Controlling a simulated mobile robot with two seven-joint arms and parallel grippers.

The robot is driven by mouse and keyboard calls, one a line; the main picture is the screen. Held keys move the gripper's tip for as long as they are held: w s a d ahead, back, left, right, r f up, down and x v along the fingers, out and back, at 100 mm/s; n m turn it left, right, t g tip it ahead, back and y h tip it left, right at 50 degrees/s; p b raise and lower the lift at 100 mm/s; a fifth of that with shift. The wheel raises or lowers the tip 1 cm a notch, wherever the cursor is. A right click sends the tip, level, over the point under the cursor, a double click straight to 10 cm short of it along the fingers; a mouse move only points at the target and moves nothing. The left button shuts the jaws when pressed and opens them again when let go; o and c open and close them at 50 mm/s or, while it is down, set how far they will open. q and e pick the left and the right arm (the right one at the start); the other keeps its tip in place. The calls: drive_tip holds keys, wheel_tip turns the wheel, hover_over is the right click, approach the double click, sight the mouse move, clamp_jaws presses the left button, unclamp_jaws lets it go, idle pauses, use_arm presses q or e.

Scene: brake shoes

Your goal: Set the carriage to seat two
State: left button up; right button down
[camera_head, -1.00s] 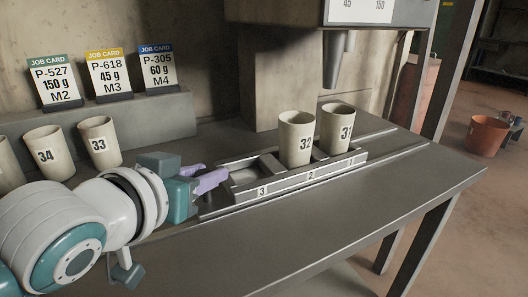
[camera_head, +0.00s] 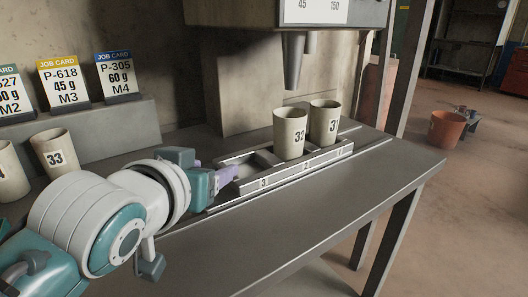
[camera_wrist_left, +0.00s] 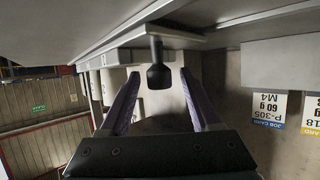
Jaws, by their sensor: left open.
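The grey carriage (camera_head: 305,168) sits on its rail on the bench, with seats labelled 3, 2 and 1 from left to right. Cup 32 (camera_head: 289,140) stands in seat 2 and cup 31 (camera_head: 324,118) in seat 1; seat 3 looks empty. The filler nozzle (camera_head: 294,62) hangs over cup 32, roughly lined up with it in the head view. My left gripper (camera_head: 224,178) is at the carriage's left end. In the left wrist view a dark knob (camera_wrist_left: 159,75) lies between its open purple fingers, with gaps showing at both sides. My right gripper is out of view.
Cup 33 (camera_head: 56,153) and another cup stand at left before a ledge with job cards (camera_head: 118,75). The bench top (camera_head: 300,215) is clear in front of the carriage. An orange bucket (camera_head: 446,129) stands on the floor at right.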

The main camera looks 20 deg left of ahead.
use_arm(q)
drive_tip(key=shift+s, duration=0.1)
drive_tip(key=shift+s+r, duration=0.25)
drive_tip(key=shift+s, duration=0.05)
drive_tip(key=p+v, duration=0.2)
drive_tip(key=v, duration=0.7)
drive_tip(key=shift+f, duration=0.1)
drive_tip(key=s+r+m+g+h+p, duration=0.1)
drive_tip(key=s+r+m+g+p, duration=0.1)
drive_tip(key=s+r+g+p, duration=0.5)
drive_tip(key=s+r+m+g+p, duration=0.1)
drive_tip(key=s+r+g+p, duration=0.35)
drive_tip(key=s+p, duration=0.85)
wheel_tip(320, 180, up, 35)
drive_tip(key=w+t+p, duration=0.1)
drive_tip(key=p, duration=3.3)
drive_tip(key=shift+w+a+r+t+p, duration=0.2)
drive_tip(key=shift+w+t+p, duration=0.15)
